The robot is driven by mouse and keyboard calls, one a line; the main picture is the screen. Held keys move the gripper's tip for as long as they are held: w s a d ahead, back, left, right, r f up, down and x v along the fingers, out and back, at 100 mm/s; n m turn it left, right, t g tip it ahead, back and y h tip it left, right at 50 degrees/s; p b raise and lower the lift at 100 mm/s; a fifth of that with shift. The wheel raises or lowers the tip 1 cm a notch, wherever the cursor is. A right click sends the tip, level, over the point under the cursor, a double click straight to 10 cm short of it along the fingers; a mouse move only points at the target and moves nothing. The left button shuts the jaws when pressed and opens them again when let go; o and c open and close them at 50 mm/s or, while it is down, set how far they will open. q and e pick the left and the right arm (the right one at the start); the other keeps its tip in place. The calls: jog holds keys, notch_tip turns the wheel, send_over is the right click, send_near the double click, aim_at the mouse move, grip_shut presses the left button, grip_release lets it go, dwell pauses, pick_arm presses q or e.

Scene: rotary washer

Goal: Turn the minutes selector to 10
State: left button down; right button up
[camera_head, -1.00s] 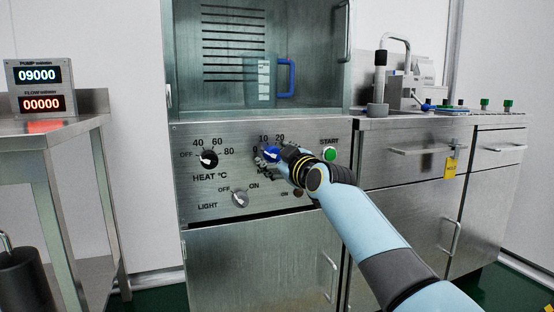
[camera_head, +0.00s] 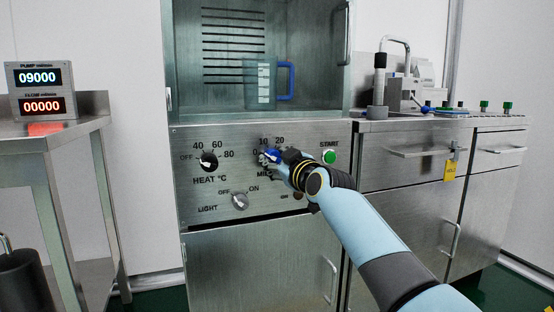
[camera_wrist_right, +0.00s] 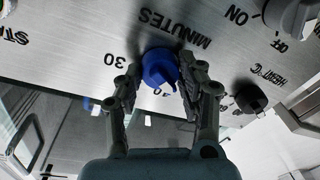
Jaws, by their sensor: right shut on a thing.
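The minutes selector is a blue round knob (camera_head: 272,154) on the steel control panel, below the printed 10 and 20. My right gripper (camera_head: 270,157) reaches it from the lower right and partly covers it and the label under it. In the right wrist view the blue knob (camera_wrist_right: 159,67) sits between the two fingers of my right gripper (camera_wrist_right: 157,78), which is shut on it. The panel appears upside down there, with 30 at the left of the knob. Another mark is partly hidden, and I cannot read the exact setting. My left gripper is not in view.
The black heat knob (camera_head: 209,160) is left of the selector, the light knob (camera_head: 240,200) below left, and the green start button (camera_head: 329,156) right. Above, a blue-handled jug (camera_head: 263,82) stands in the chamber. A steel table (camera_head: 50,130) is at left.

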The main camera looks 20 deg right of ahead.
jog(key=m, duration=0.2)
jog(key=shift+m, duration=0.3)
jog(key=m+p, duration=0.1)
jog(key=m, duration=0.4)
jog(key=shift+f, duration=0.1)
jog(key=shift+t, duration=0.3)
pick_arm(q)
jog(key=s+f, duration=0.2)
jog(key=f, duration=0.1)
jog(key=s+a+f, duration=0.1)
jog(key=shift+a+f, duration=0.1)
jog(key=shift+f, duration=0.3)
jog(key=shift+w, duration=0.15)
pick_arm(e)
jog(key=o, duration=1.1)
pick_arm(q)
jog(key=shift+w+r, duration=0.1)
pick_arm(e)
jog(key=shift+o, duration=0.3)
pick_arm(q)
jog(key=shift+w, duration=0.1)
